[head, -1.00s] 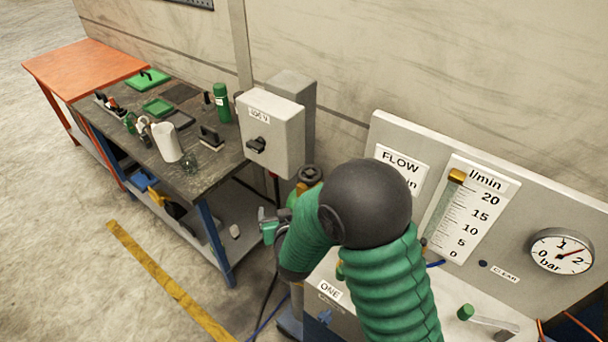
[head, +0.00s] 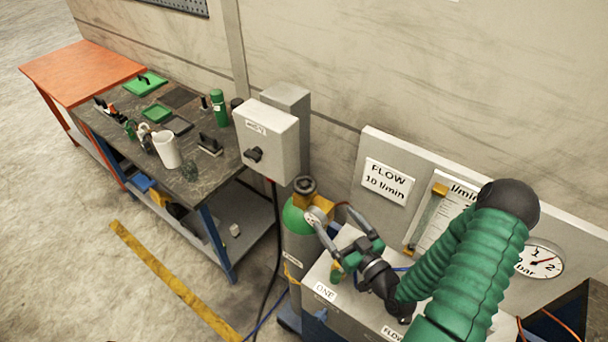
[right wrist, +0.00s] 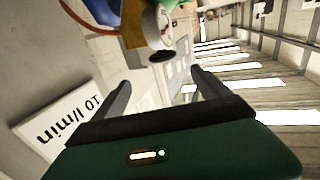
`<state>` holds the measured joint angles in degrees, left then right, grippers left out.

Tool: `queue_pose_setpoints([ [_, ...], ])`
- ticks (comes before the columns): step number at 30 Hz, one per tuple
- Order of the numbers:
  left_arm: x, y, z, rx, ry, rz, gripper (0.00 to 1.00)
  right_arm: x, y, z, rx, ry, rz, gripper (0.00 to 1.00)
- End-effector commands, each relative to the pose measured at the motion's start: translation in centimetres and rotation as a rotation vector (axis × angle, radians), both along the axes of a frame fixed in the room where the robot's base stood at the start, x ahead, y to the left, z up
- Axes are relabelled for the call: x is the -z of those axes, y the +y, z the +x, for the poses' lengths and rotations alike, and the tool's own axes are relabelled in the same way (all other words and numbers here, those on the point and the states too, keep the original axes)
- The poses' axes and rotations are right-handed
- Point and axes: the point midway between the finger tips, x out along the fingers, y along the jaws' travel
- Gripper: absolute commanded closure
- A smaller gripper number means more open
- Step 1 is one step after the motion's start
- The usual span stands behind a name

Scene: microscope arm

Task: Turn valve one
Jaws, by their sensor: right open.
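The label ONE (head: 325,290) is on the light console top at the lower centre of the head view. A small green knob (head: 336,272) stands just behind it, partly hidden by my right gripper. My right gripper (head: 338,226) is above the back left of the console, its fingers pointing up and left toward the gas cylinder's regulator. In the right wrist view its two fingers (right wrist: 163,92) are apart with nothing between them. A white gauge (right wrist: 160,22) and a yellow block (right wrist: 133,22) lie beyond the fingertips. My left gripper is out of view.
A green-topped gas cylinder (head: 298,240) stands left of the console. The upright panel with the FLOW 10 l/min sign (head: 386,181) and pressure dial (head: 540,261) is behind it. A switch box (head: 268,140) is on the wall. My right arm hides the console's right part.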

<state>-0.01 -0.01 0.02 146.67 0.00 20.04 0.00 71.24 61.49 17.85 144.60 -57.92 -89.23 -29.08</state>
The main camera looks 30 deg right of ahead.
Motion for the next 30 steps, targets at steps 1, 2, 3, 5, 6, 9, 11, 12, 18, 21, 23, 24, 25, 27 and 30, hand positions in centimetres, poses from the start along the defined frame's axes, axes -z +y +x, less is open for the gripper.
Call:
queue_pose_setpoints([
  [1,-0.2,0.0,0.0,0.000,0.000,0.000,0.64,-0.2,0.1,0.4,0.000,-0.006,-0.001,0.14],
  [2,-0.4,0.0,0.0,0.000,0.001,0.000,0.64,-0.3,0.1,0.7,-0.001,-0.006,-0.002,0.14],
  [3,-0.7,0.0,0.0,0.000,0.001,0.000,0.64,-0.4,0.2,1.4,-0.002,-0.006,-0.003,0.14],
  [5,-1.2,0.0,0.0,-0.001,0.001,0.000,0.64,-0.5,0.3,2.6,-0.003,-0.004,-0.002,0.14],
  [6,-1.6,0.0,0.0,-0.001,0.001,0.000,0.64,-0.6,0.2,3.5,-0.002,-0.006,-0.003,0.14],
  [9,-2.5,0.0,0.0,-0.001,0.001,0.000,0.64,-0.6,0.1,6.2,-0.002,-0.004,-0.001,0.14],
  [11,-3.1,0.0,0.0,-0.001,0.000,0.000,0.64,-0.5,0.0,7.8,-0.002,-0.003,-0.001,0.14],
  [12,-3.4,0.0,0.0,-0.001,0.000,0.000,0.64,-0.5,0.0,8.9,-0.001,-0.004,0.001,0.14],
  [18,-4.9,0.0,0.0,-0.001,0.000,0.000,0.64,-0.4,-0.2,13.8,-0.001,-0.002,0.000,0.14],
  [21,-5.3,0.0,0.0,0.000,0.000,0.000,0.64,-0.2,-0.3,15.4,0.000,-0.001,-0.001,0.14],
  [23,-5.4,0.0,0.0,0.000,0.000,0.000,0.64,-0.1,-0.3,16.0,0.000,-0.001,0.000,0.14],
  [24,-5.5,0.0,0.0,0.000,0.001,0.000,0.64,-0.1,-0.3,16.3,0.000,-0.001,0.000,0.14],
  [25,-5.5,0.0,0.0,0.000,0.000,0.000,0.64,-0.1,-0.3,16.4,0.000,0.000,0.000,0.14],
  [27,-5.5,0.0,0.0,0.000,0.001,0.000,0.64,0.0,-0.3,16.6,0.000,0.000,-0.001,0.14],
  [30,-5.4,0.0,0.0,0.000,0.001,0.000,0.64,0.0,-0.2,16.6,-0.001,0.000,-0.002,0.14],
])
